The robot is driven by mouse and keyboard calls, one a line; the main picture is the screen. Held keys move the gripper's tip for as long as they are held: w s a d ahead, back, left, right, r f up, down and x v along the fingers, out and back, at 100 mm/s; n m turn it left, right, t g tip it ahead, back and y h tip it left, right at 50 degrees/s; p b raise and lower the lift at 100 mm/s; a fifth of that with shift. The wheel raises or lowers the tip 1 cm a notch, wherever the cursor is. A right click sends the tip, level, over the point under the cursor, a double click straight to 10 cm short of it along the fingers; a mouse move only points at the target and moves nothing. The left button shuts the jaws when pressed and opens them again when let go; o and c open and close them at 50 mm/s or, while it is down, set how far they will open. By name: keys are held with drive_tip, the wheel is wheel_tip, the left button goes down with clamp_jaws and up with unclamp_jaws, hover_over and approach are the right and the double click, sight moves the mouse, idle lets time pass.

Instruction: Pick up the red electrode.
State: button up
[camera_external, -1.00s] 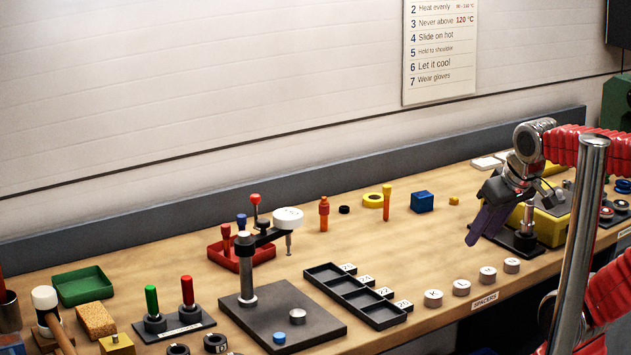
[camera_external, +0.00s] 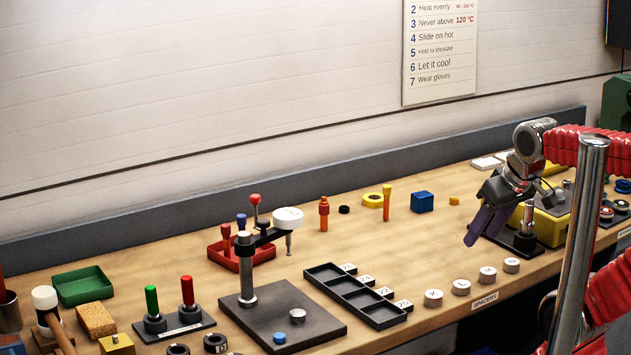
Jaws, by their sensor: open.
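A red upright rod (camera_external: 188,291) stands in a dark collar on a small labelled plate (camera_external: 172,329) at the front left, beside a matching green rod (camera_external: 151,300). No label I can read names it as the electrode. Other red pieces are a red-handled piece (camera_external: 227,239) in the red tray and an orange-red upright piece (camera_external: 324,213) on the bench. My gripper (camera_external: 470,240) is at the right, above the bench, with its purple fingers pointing down and left. It is open and empty, far from the red rod.
A small press (camera_external: 248,280) with a dark base stands between my gripper and the rods. A black compartment tray (camera_external: 325,283) and several spacers (camera_external: 461,287) lie along the front. A green tray (camera_external: 82,285) and a hammer (camera_external: 45,300) are at the left.

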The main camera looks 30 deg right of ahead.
drive_tip(key=shift+w, duration=0.1)
drive_tip(key=w+t, duration=0.4)
drive_tip(key=w, duration=1.8)
drive_tip(key=n+t+y, duration=0.1)
drive_tip(key=t, duration=0.3)
approach(328, 210)
drive_tip(key=shift+w+d, duration=0.2)
drive_tip(key=shift+w, duration=0.3)
drive_tip(key=shift+w+a+f, duration=0.1)
drive_tip(key=shift+w+f, duration=0.05)
drive_tip(key=x, duration=0.8)
drive_tip(key=shift+a+f, duration=0.1)
drive_tip(key=shift+w, duration=0.25)
